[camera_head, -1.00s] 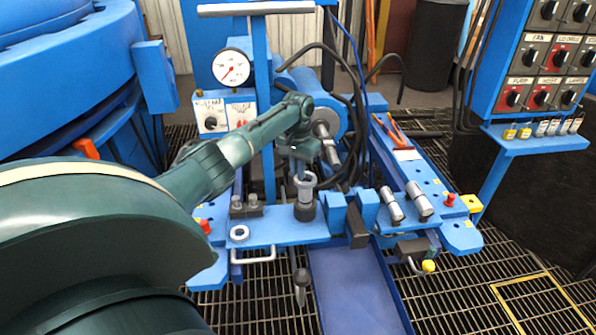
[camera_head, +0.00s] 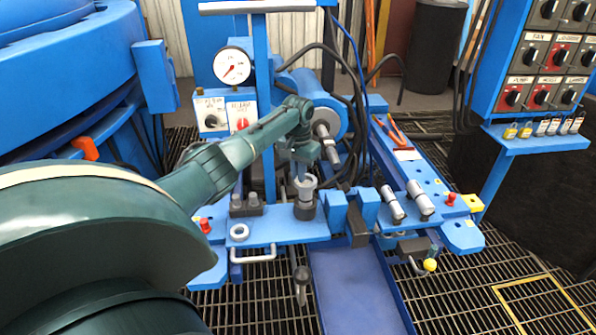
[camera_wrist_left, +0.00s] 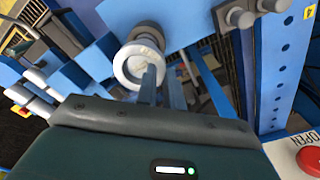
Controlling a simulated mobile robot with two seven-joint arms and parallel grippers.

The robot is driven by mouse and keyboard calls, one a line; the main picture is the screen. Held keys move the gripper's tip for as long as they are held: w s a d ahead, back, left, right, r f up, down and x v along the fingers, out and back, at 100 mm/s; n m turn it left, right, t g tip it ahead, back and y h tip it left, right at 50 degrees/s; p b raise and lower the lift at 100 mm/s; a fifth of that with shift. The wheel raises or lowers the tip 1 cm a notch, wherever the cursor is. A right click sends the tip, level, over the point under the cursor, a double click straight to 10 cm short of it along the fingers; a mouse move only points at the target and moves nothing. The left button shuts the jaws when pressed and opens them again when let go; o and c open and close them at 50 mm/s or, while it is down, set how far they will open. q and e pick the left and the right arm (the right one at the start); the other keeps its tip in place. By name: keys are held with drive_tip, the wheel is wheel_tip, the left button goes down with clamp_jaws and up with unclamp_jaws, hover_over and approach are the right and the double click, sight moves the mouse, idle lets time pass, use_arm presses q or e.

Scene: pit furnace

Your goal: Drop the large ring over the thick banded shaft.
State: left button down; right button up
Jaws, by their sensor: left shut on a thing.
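My left gripper (camera_head: 304,174) reaches down over the blue bench and is shut on the large ring (camera_head: 306,184), a pale grey ring. In the left wrist view the fingers (camera_wrist_left: 163,88) grip the wall of the ring (camera_wrist_left: 124,67), and one finger crosses its opening. The thick banded shaft (camera_head: 305,211) shows as a dark upright piece directly below the ring. In the left wrist view the dark piece (camera_wrist_left: 149,31) shows past the ring's edge. I cannot tell whether the ring is just above the shaft or around its top. My right gripper is not in view.
A smaller pale ring (camera_head: 239,232) lies on the blue bench (camera_head: 275,233) to the left. Dark bolts (camera_head: 245,204) stand close by on the left, blue blocks (camera_head: 335,212) on the right. Hoses (camera_head: 357,130) and a gauge (camera_head: 232,67) are behind.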

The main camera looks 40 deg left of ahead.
use_arm(q)
drive_tip(key=shift+s+d+f, duration=0.1)
drive_tip(key=shift+d+f, duration=0.05)
drive_tip(key=shift+f, duration=0.25)
drive_tip(key=shift+s+d+f, duration=0.1)
drive_tip(key=shift+f, duration=0.3)
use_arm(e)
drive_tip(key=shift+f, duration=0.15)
use_arm(q)
drive_tip(key=c, duration=1.5)
unclamp_jaws()
drive_tip(key=shift+o, duration=0.2)
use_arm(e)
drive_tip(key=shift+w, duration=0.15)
use_arm(q)
wheel_tip(320, 180, up, 15)
drive_tip(key=p, duration=0.3)
drive_tip(key=shift+a, duration=0.4)
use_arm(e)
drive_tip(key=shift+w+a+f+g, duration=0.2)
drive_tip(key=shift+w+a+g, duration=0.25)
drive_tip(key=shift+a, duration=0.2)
